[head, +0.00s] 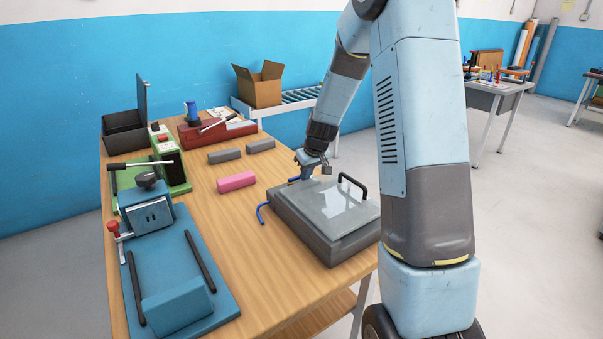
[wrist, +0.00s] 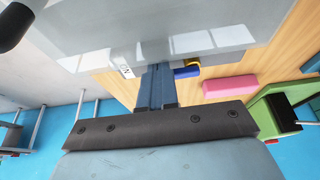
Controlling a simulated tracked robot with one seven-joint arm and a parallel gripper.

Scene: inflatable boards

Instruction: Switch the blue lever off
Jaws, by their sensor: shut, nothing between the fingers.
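A grey box (head: 318,238) with a glossy lid and a black handle (head: 353,184) stands at the right of the wooden table. A bent blue lever (head: 263,213) sticks out at its left side. A smaller blue and yellow piece (head: 294,179) shows at its far side, close to my gripper (head: 316,172). In the wrist view, my gripper (wrist: 157,72) is shut and empty, its fingertips at the edge of the grey box. A blue piece with a yellow part (wrist: 187,70) is just right of the fingers, and a small white lettered label (wrist: 126,70) is left of them. Contact is unclear.
A pink block (head: 236,182) and two grey blocks (head: 224,155) lie on the table left of the box. A blue press (head: 165,265), a green machine (head: 170,165) and a red device (head: 215,128) stand along the left and back.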

